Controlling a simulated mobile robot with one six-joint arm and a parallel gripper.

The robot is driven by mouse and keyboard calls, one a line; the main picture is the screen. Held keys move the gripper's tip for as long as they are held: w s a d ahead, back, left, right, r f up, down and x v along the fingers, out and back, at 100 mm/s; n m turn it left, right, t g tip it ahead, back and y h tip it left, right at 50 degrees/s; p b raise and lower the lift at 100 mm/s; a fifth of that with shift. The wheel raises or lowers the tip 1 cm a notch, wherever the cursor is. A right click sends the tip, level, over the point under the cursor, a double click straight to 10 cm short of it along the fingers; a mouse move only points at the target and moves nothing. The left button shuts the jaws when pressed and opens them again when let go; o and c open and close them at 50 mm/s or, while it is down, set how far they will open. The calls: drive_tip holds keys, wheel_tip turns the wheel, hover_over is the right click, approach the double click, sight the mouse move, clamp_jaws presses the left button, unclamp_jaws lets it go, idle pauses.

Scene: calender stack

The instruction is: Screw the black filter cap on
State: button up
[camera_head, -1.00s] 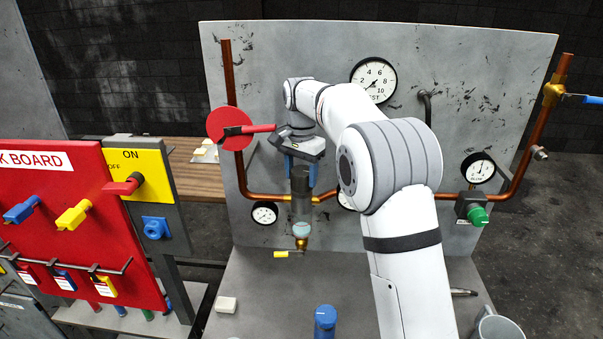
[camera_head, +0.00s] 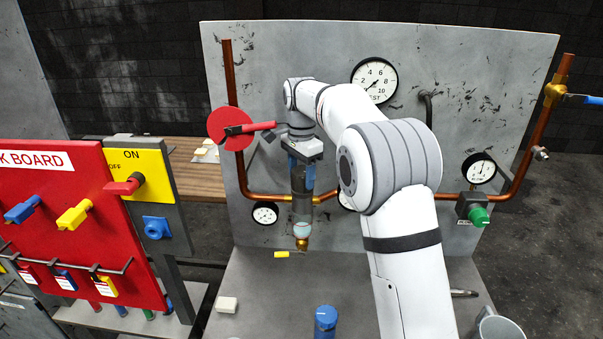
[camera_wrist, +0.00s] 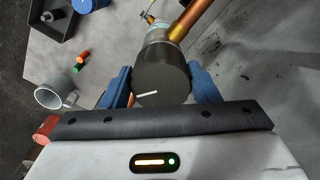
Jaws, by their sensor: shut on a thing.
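The black filter cap (camera_wrist: 155,68) is a dark cylinder with a white line on its end face. In the wrist view it sits between the two blue fingers of my gripper (camera_wrist: 160,87), which is shut on it. I cannot tell how far the cap's thread is engaged.
A red-handled valve (camera_head: 255,128) is left of my wrist.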

drive_tip(key=shift+w+a+r+m, duration=0.1)
drive_tip(key=shift+r+m, duration=0.1)
drive_tip(key=shift+m, duration=0.9)
drive_tip(key=shift+m, duration=1.1)
drive_tip(key=shift+w+m, duration=0.1)
drive_tip(key=shift+m, duration=1)
drive_tip(key=shift+r+m, duration=0.1)
drive_tip(key=shift+m, duration=1)
drive_tip(key=o, duration=1.4)
drive_tip(key=shift+f, duration=0.25)
